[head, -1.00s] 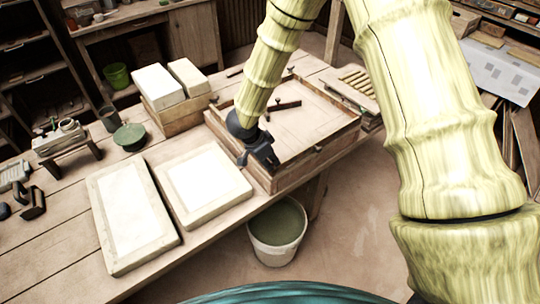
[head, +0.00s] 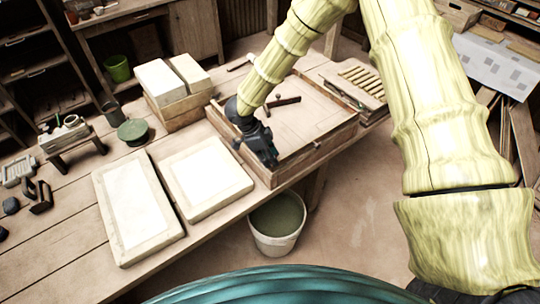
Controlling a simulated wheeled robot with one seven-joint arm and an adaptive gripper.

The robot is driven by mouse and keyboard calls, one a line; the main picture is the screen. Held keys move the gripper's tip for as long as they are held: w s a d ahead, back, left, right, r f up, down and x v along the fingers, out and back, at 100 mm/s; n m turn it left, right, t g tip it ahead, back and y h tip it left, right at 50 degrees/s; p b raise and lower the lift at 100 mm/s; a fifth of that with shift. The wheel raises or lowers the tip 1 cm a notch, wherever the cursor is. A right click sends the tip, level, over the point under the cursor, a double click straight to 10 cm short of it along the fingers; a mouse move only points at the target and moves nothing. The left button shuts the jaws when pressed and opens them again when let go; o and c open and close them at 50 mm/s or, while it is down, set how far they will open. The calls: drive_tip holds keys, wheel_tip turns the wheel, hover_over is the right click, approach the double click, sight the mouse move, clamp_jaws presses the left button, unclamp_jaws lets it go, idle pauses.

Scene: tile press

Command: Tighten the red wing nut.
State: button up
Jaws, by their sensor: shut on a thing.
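My gripper (head: 268,158) is at the near left corner of the wooden tile press (head: 336,138), low against its frame. It looks shut, its fingers down at the frame's edge. The red wing nut itself does not show; my gripper covers the spot where its fingers close. A dark bar-shaped handle (head: 284,102) lies across the press behind my gripper. A small dark knob (head: 316,147) shows on the press's near side, right of my gripper.
Two pale slabs in frames (head: 138,212) (head: 207,178) lie on the table left of the press. Stacked blocks (head: 160,82), a green bowl (head: 133,130) and a slatted rack (head: 358,80) stand around it. A bucket (head: 277,222) is on the floor below.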

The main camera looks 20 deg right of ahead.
idle(0.3)
drive_tip(key=o, duration=0.7)
drive_tip(key=v, duration=1.2)
drive_tip(key=shift+w, duration=0.1)
